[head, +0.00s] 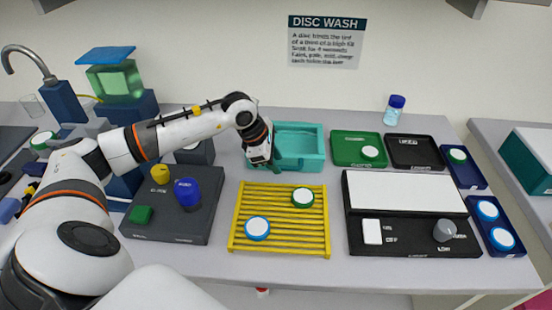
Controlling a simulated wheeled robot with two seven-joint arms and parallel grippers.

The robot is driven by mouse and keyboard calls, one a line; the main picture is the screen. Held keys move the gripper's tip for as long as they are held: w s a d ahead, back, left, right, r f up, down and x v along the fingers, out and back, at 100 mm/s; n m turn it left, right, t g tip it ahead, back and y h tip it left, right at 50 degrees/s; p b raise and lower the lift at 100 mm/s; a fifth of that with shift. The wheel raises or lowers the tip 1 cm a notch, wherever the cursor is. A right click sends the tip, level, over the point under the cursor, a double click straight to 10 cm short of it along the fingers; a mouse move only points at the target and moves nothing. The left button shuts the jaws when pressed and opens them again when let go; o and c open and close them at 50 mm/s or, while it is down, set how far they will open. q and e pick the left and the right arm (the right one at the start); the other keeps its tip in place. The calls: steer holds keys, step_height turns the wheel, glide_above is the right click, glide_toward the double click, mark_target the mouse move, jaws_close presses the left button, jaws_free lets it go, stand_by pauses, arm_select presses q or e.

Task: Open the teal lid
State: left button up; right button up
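A teal box (308,164) stands at the back middle of the bench in the head view. Its raised rim surrounds a lighter teal recessed area; I cannot make out whether this is the lid or the inside of the box. My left gripper (270,165) points down at the box's left front corner and overlaps it in the picture. I cannot tell whether it touches the box. Its fingers are small and partly lost against the teal, so their opening is unclear. My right gripper is not in view.
A yellow rack (279,238) with two discs lies in front of the box. Green (345,151) and black (405,145) trays stand to its right, with a black-and-white device (405,190) nearer. A dark control panel (165,225) with coloured knobs lies left, beneath my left arm.

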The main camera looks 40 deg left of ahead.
arm_select(q)
steer(key=shift+w+f, duration=0.1)
steer(key=shift+f, duration=0.3)
steer(key=shift+d, duration=0.1)
steer(key=shift+c, duration=0.3)
jaws_close()
steer(key=shift+r, duration=0.1)
